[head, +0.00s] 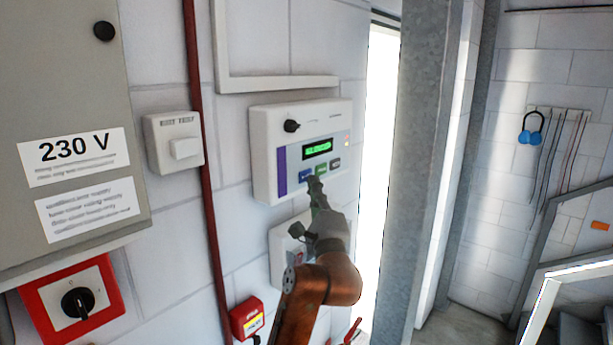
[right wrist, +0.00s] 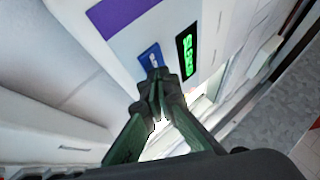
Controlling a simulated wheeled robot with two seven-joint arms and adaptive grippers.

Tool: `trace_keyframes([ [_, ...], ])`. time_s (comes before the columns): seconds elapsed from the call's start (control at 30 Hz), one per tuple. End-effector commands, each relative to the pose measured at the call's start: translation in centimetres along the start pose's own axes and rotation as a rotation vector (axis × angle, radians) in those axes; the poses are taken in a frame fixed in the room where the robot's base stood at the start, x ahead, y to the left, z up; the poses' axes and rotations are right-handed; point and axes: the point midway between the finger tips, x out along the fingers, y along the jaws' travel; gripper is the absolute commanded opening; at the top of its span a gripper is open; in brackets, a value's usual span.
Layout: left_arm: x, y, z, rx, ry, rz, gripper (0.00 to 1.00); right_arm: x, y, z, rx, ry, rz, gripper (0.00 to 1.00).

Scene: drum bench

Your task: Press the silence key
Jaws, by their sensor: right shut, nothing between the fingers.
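The white alarm panel (head: 262,150) hangs on the wall, with a lit green display (head: 318,148), a black knob and a purple stripe. Below the display sit a blue key (head: 305,174), a green key (head: 321,168) and a dark key (head: 335,162); their labels are too small to read. My right gripper (head: 315,184) is shut and empty, its tips at the key row. In the right wrist view the shut fingertips (right wrist: 158,74) are at the lower end of the blue key (right wrist: 150,56); contact cannot be told. My left gripper is out of view.
A white box (head: 281,250) is below the panel, partly behind my right arm. A small white switch box (head: 172,142), a dark red pipe (head: 203,150) and a grey 230 V cabinet (head: 60,110) are to the left. A steel column (head: 408,170) stands right.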

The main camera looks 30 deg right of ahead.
Motion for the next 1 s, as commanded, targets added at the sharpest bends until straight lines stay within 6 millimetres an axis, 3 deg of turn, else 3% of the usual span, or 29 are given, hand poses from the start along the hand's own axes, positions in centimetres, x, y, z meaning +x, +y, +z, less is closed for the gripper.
trace_keyframes([
  [0.27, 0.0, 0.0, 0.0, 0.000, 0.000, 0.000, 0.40, -0.2, -0.2, -0.2, 0.000, 0.001, -0.001, 0.00],
  [1.0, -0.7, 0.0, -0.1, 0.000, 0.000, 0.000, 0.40, -4.2, -3.1, -3.1, 0.000, 0.001, -0.001, 0.00],
])
